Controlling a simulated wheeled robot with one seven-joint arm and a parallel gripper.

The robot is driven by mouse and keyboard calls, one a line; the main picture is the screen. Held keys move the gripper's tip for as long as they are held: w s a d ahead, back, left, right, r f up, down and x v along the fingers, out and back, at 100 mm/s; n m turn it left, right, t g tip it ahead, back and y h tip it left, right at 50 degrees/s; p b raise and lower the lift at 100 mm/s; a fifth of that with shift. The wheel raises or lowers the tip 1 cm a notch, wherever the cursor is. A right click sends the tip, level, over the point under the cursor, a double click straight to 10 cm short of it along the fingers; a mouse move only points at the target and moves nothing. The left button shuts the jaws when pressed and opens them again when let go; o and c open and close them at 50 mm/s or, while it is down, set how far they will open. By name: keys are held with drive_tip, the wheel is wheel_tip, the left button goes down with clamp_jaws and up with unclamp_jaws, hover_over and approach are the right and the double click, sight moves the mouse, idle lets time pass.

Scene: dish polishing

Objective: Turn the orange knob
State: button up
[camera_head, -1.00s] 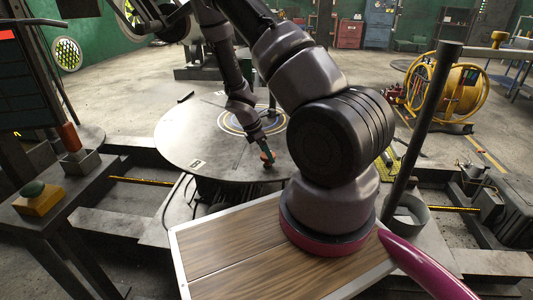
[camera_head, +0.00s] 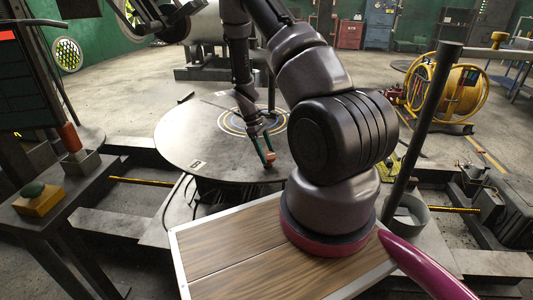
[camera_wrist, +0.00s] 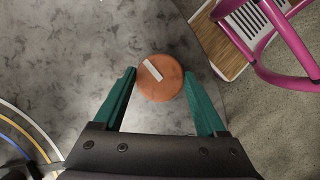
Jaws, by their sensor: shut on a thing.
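The orange knob (camera_wrist: 160,86) is round, with a short white mark near its edge that slants in the wrist view. It sits close to the near edge of a grey round table (camera_head: 190,150), and shows small in the head view (camera_head: 270,160). My gripper (camera_head: 267,149) has two green fingers, one on each side of the knob, and is shut on it. The fingertips reach along the knob's left and right sides in the wrist view.
A wooden-topped surface (camera_head: 225,260) with a pink curved bar (camera_head: 425,265) is near the table's front edge. A green button on a yellow box (camera_head: 38,197) stands at the left. A dark post (camera_head: 425,130) rises at the right.

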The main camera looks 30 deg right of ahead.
drive_tip(key=m+y, duration=0.1)
drive_tip(key=m, duration=0.1)
drive_tip(key=m+y, duration=0.1)
drive_tip(key=m, duration=0.2)
drive_tip(key=shift+w+d+m+g, duration=0.1)
drive_tip(key=shift+d+m+g, duration=0.05)
drive_tip(key=shift+m+g, duration=0.2)
drive_tip(key=m+y, duration=0.2)
drive_tip(key=m, duration=0.3)
drive_tip(key=shift+d+m, duration=0.1)
drive_tip(key=shift+m, duration=0.25)
drive_tip(key=o, duration=1.3)
drive_tip(key=v, duration=1)
drive_tip(key=shift+d+r, duration=0.3)
drive_tip(key=shift+r, duration=0.05)
